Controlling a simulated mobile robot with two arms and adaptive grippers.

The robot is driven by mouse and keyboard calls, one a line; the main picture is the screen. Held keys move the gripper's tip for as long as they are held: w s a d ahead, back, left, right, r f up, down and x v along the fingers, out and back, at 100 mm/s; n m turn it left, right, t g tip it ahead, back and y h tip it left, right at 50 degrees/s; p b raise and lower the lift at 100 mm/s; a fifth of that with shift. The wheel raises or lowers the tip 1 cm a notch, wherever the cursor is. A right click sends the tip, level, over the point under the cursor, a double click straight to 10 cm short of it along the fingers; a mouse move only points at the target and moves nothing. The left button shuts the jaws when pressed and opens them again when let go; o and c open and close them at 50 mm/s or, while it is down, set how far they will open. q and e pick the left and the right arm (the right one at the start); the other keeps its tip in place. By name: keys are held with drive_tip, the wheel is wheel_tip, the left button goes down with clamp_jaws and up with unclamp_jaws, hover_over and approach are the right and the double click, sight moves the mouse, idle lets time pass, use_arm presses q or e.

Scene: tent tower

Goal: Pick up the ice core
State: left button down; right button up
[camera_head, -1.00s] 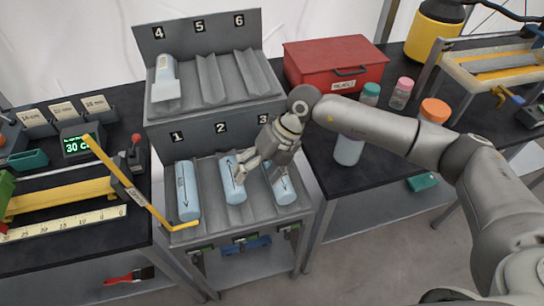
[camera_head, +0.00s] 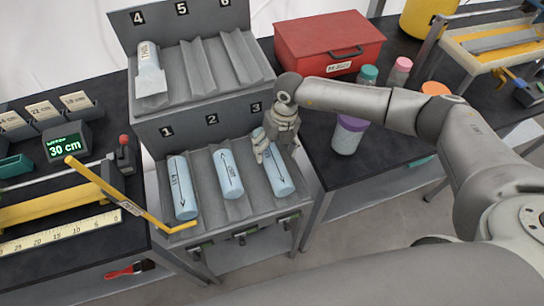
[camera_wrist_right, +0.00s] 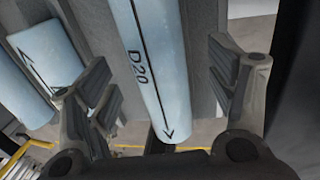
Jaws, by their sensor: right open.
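Three pale blue ice cores lie in the lower grey rack: one in slot 1 (camera_head: 182,188), one in slot 2 (camera_head: 228,174) and one in slot 3 (camera_head: 279,176). Each carries a dark arrow. My right gripper (camera_head: 268,152) is at the upper part of the slot 3 core and hides some of it. In the right wrist view a core marked D20 (camera_wrist_right: 147,60) lies between the spread fingers of my right gripper (camera_wrist_right: 162,85), with gaps on both sides. Another core (camera_wrist_right: 35,60) shows at the left there. My left gripper is out of view.
The upper rack (camera_head: 195,95) holds a whitish labelled cylinder (camera_head: 149,62) in slot 4; slots 5 and 6 are empty. A yellow bar (camera_head: 115,192) reaches over to the slot 1 core's lower end. A red box (camera_head: 330,45) and bottles stand at right.

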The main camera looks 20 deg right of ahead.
sight(273, 153)
drive_tip(key=shift+s+a+f, duration=0.1)
drive_tip(key=shift+a+f, duration=0.1)
drive_tip(key=shift+f, duration=0.35)
drive_tip(key=shift+s+a+f, duration=0.1)
drive_tip(key=shift+a+f, duration=0.05)
drive_tip(key=shift+f, duration=0.8)
drive_tip(key=shift+w, duration=0.1)
drive_tip(key=c, duration=1.5)
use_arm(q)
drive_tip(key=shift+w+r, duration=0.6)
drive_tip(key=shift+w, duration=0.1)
use_arm(e)
drive_tip(key=shift+r, duration=0.1)
drive_tip(key=shift+c, duration=0.3)
